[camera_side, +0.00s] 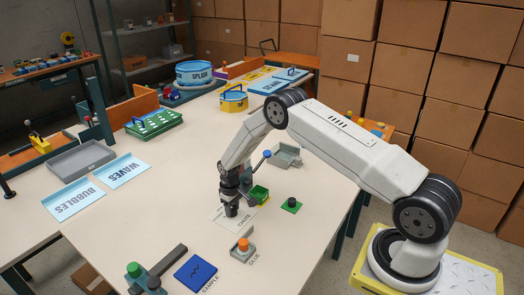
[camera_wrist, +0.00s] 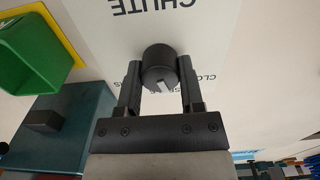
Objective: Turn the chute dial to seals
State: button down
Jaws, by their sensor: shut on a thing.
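The chute dial is a round black knob with a light pointer mark, seen in the wrist view (camera_wrist: 160,66). It stands on a white plate (camera_wrist: 110,30) lettered CHUTE, with smaller lettering partly hidden behind the dial and fingers. My gripper (camera_wrist: 160,82) has one finger on each side of the dial and is shut on it. In the side view my gripper (camera_side: 232,207) reaches down to the plate on the white table, and the dial is hard to tell apart from the fingers there.
A green bin (camera_wrist: 38,52) is close beside my gripper. A green button (camera_side: 291,204) is to the right, and an orange button (camera_side: 243,245) marked GLUE is in front. A blue SAMPLE pad (camera_side: 195,273) lies near the front edge.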

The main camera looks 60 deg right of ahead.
aim_at(232, 208)
jog(key=shift+m, duration=1.5)
jog(key=shift+c, duration=1.1)
grip_release()
jog(key=shift+r, duration=0.15)
jog(key=shift+r, duration=3.75)
jog(key=shift+r, duration=0.15)
